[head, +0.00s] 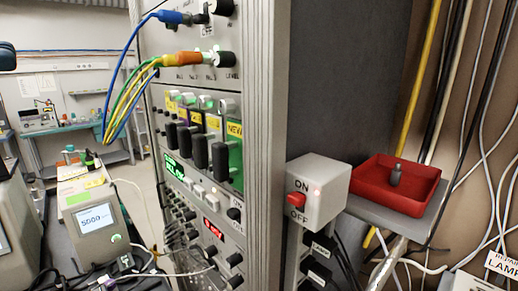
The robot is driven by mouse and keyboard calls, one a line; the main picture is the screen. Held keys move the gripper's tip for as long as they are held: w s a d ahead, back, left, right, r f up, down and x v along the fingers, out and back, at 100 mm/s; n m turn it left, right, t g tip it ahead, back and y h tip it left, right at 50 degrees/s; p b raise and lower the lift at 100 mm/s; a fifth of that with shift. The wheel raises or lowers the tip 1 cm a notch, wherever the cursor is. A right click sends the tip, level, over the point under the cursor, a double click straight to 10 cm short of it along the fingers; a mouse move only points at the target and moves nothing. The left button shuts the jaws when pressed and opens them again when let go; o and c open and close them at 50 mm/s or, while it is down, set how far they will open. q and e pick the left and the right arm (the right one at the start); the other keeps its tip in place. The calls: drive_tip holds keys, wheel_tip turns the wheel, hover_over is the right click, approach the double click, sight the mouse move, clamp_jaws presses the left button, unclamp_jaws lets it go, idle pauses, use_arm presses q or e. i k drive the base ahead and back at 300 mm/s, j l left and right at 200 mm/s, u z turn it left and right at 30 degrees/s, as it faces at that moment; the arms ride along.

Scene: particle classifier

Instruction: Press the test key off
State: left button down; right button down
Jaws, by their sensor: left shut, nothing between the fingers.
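A rack of instrument panels (200,60) stands in the middle of the head view. It carries several dark slider-like knobs under yellow labels, a green lit display (172,166) and a row of small pale keys (198,190). The lettering is too small to tell which is the test key. A grey switch box (325,185) marked ON and OFF juts out at the rack's right, with a red rocker (296,201) on its face. My right gripper is out of view.
A red tray (372,200) with a small grey object (395,174) sits on a shelf right of the switch box. Blue, green and yellow cables (112,105) hang in front of the rack's left side. A device with a lit screen (93,220) stands at lower left.

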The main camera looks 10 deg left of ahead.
sight(213, 203)
drive_tip(key=k, duration=1.55)
